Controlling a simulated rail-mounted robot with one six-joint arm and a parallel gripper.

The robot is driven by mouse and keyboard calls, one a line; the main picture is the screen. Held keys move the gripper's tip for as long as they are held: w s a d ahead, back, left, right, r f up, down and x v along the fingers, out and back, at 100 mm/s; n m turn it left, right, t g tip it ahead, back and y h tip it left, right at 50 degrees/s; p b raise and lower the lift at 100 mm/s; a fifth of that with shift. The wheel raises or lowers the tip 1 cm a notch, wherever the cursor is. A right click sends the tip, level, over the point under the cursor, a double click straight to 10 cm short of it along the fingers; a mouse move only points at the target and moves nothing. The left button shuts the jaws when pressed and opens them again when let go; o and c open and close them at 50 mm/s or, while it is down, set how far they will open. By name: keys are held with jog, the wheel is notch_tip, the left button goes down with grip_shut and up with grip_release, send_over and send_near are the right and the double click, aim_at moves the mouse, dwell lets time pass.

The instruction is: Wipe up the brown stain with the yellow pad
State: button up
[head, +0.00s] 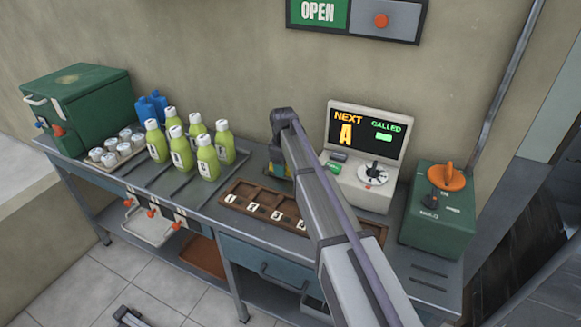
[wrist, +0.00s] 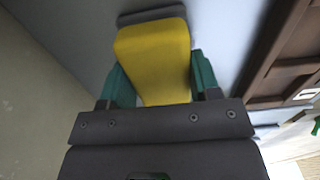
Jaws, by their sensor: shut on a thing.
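The yellow pad (wrist: 153,55) sits between the two teal fingers of my gripper (wrist: 158,76) in the wrist view, with a grey strip along its far edge. The gripper is shut on it, over the grey-blue counter top. In the head view my arm hides most of the gripper, and only a little teal and yellow shows at the back of the counter, left of the display machine. I cannot tell whether the pad touches the counter. No brown stain can be made out in either view; the arm or the pad may cover it.
A brown compartment tray (head: 232,199) lies in front of the gripper; it also shows in the wrist view (wrist: 262,101). The display machine (head: 366,117) stands right, beside a green box with an orange knob (head: 440,215). Several green bottles (head: 207,160) stand left. The wall is close behind.

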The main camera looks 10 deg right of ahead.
aim_at(264, 167)
jog(key=shift+w+a, duration=0.75)
jog(key=shift+a, duration=0.35)
jog(key=shift+w+a, duration=0.75)
jog(key=shift+a, duration=0.35)
jog(key=shift+w+a, duration=0.75)
jog(key=shift+a, duration=0.35)
jog(key=shift+r, duration=0.1)
jog(key=shift+d, duration=0.1)
jog(key=s+d, duration=0.2)
jog(key=d, duration=0.1)
jog(key=shift+s, duration=0.1)
jog(key=shift+s+d, duration=0.6)
jog(key=shift+d, duration=0.3)
jog(key=shift+s+d, duration=0.6)
jog(key=shift+d, duration=0.3)
jog(key=shift+s+d+f, duration=0.1)
jog(key=shift+s+d, duration=0.5)
jog(key=shift+d, duration=0.2)
jog(key=shift+s+d+f, duration=0.1)
jog(key=shift+s+d, duration=0.5)
jog(key=shift+d, duration=0.2)
jog(key=shift+r, duration=0.1)
notch_tip(264, 167, up, 6)
jog(key=p, duration=0.5)
jog(key=shift+p, duration=0.4)
